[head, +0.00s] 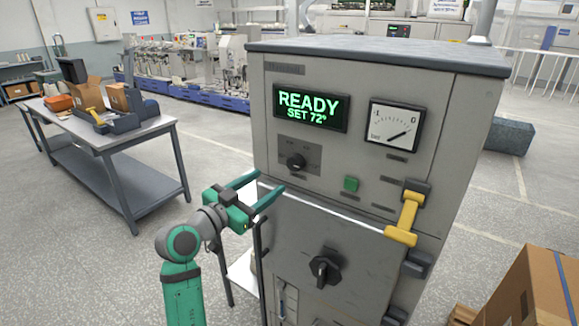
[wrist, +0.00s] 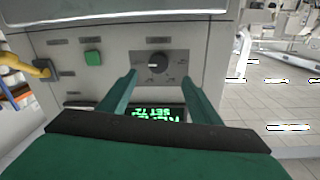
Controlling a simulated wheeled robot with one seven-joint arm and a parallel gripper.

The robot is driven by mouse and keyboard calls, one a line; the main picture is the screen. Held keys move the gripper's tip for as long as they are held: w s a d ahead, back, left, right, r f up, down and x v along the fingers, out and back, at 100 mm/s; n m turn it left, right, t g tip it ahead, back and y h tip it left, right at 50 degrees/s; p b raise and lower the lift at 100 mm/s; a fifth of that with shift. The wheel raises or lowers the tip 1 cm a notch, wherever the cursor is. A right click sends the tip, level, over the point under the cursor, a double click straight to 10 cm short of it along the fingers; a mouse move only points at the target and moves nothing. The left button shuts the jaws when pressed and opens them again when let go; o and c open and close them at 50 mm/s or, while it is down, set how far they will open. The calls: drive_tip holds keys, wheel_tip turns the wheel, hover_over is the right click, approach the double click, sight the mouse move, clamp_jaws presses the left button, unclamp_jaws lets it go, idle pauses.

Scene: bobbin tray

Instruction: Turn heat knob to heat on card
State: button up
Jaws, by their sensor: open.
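The heat knob is most likely the small black dial (head: 296,161) on the upper left of the grey machine's front, below the display (head: 310,108) reading "READY SET 72°". It also shows in the wrist view (wrist: 157,63), ringed by small marks too fine to read. My gripper (head: 270,182) is open and empty, its green fingers pointing at the panel, left of and below the dial in the head view. In the wrist view my gripper (wrist: 160,78) has its fingertips on either side of the dial's direction, apparently short of it. I cannot make out a card.
A green button (head: 351,184) sits right of the dial, and a gauge (head: 394,126) above it. A yellow latch handle (head: 407,218) sticks out at right. A larger black knob (head: 324,268) is on the lower door. A workbench (head: 98,140) stands at left, a cardboard box (head: 535,290) at right.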

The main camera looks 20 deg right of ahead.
sight(293, 164)
drive_tip(key=x, duration=1.1)
drive_tip(key=shift+s+d+r, duration=0.1)
drive_tip(key=shift+s+r, duration=0.1)
drive_tip(key=shift+r, duration=0.15)
drive_tip(key=shift+c, duration=0.4)
drive_tip(key=c, duration=1)
